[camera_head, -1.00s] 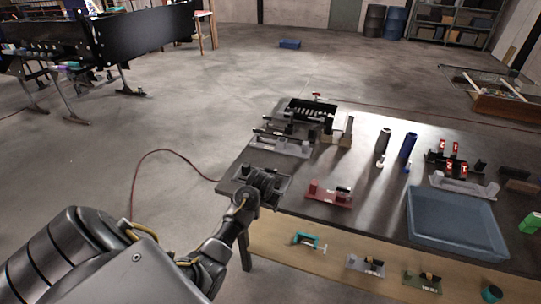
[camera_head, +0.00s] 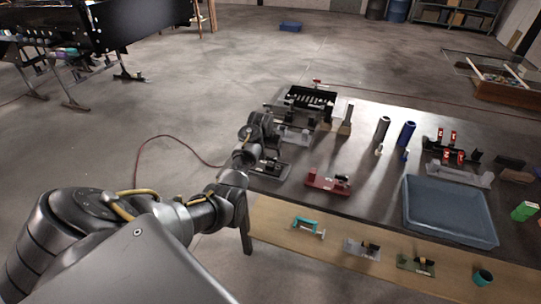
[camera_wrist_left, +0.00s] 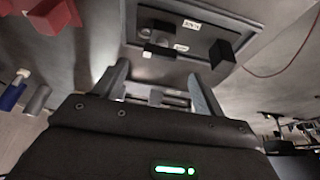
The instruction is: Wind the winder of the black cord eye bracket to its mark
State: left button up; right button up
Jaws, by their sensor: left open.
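The black cord eye bracket (camera_head: 268,170) appears to be the dark plate near the table's left edge, partly behind my left arm. In the left wrist view its plate (camera_wrist_left: 185,37) carries a black block (camera_wrist_left: 222,54), a small dark part with a white end (camera_wrist_left: 158,50) and white labels. I cannot make out the mark. My left gripper (camera_head: 264,130) is beyond the bracket, over the table's left side. In the wrist view its two fingers (camera_wrist_left: 160,75) are apart with nothing held between them; the bracket lies past the fingertips. My right gripper is not in view.
A red bracket (camera_head: 328,182) stands right of the black one. A grey rack (camera_head: 293,136) and a black tray (camera_head: 310,98) are close by my left gripper. Dark and blue cylinders (camera_head: 405,134) stand mid-table, and a blue bin (camera_head: 450,212) is at the right.

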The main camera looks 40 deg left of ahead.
aim_at(270, 162)
pick_arm(q)
jog(key=shift+x, duration=2.8)
jog(key=shift+c, duration=0.3)
jog(key=c, duration=0.9)
